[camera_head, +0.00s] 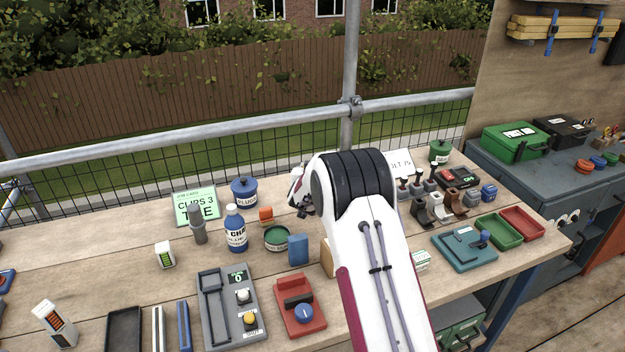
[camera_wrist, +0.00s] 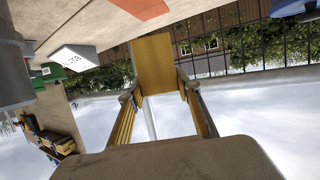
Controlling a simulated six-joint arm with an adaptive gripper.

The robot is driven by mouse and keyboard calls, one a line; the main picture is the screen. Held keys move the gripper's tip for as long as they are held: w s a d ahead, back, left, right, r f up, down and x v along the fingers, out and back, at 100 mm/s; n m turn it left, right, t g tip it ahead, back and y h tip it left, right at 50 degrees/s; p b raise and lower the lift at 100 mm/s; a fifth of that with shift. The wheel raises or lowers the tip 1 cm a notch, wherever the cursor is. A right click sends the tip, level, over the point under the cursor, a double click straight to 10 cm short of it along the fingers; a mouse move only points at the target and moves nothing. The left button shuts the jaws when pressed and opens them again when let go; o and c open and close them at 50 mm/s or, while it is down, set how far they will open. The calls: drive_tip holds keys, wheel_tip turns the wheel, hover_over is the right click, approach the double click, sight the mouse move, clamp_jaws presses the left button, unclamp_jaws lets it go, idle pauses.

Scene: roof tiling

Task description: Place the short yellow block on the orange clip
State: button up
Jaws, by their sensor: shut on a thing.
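In the wrist view my gripper (camera_wrist: 160,92) is shut on a yellow block (camera_wrist: 158,62), with one finger on each side of it. The block stands out beyond the fingertips, apart from the surfaces seen behind it. An orange piece (camera_wrist: 141,7) shows beyond the block at the top edge, cut off by the frame. In the head view a small orange piece (camera_head: 266,215), perhaps the orange clip, sits on the bench behind the green tin. My arm hides the fingers and the yellow block in the head view.
A blue bottle (camera_head: 236,232), a green tin (camera_head: 277,239) and a blue lidded pot (camera_head: 244,192) stand close around the orange piece. A blue block (camera_head: 298,250) is nearer. Dark, brown and white clips (camera_head: 442,207) stand right of my arm.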

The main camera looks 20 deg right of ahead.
drive_tip(key=shift+f, duration=1.85)
drive_tip(key=shift+f, duration=0.15)
drive_tip(key=o, duration=1)
drive_tip(key=shift+o, duration=0.2)
drive_tip(key=shift+r, duration=0.2)
drive_tip(key=shift+v, duration=1.25)
wheel_tip(320, 180, up, 7)
drive_tip(key=shift+s, duration=0.2)
drive_tip(key=shift+a, duration=0.1)
